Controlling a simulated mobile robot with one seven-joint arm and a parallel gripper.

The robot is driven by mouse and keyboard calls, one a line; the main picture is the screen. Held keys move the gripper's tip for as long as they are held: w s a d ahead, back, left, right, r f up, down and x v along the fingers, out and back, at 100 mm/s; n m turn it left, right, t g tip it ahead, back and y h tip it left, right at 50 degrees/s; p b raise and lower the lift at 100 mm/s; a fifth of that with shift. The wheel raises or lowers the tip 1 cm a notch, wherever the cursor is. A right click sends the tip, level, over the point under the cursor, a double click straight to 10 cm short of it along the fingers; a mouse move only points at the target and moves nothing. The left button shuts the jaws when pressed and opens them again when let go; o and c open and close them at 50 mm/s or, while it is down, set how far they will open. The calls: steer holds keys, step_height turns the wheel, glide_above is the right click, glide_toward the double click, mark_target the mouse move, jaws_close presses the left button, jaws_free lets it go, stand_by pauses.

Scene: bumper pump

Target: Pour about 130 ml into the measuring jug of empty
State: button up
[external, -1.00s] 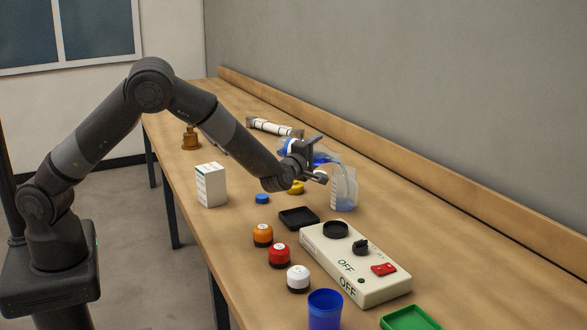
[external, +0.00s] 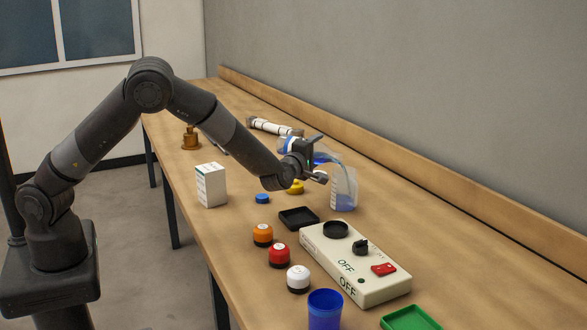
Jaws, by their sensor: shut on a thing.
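The measuring jug (external: 344,190) is clear with white markings and stands upright on the bench, right of my gripper. Blue liquid shows in its lower part. My gripper (external: 317,166) is shut on a clear bottle (external: 289,146) and holds it tipped well over above the bench, its mouth end toward the jug's top. Blue liquid shows in the bottle and at its mouth end over the jug. My gripper hides part of the bottle. The exact level in the jug is too small to read.
A yellow ring-like thing (external: 295,187) and a blue cap (external: 262,199) lie below the gripper. A white box (external: 211,185), black tray (external: 299,218) and switch panel (external: 355,265) stand nearby. Several small jars, a blue cup (external: 325,309) and a green tray (external: 410,318) are in front.

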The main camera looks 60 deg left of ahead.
steer(key=shift+r, duration=0.2)
stand_by(0.7)
steer(key=shift+f, duration=0.3)
steer(key=n, duration=0.3)
steer(key=shift+s+a+f, duration=0.15)
steer(key=shift+a+f, duration=0.15)
steer(key=shift+s+a+f+n, duration=0.1)
steer(key=shift+a+f+n, duration=0.05)
steer(key=shift+f+n, duration=0.45)
steer(key=shift+r, duration=0.15)
steer(key=shift+n, duration=0.3)
stand_by(0.6)
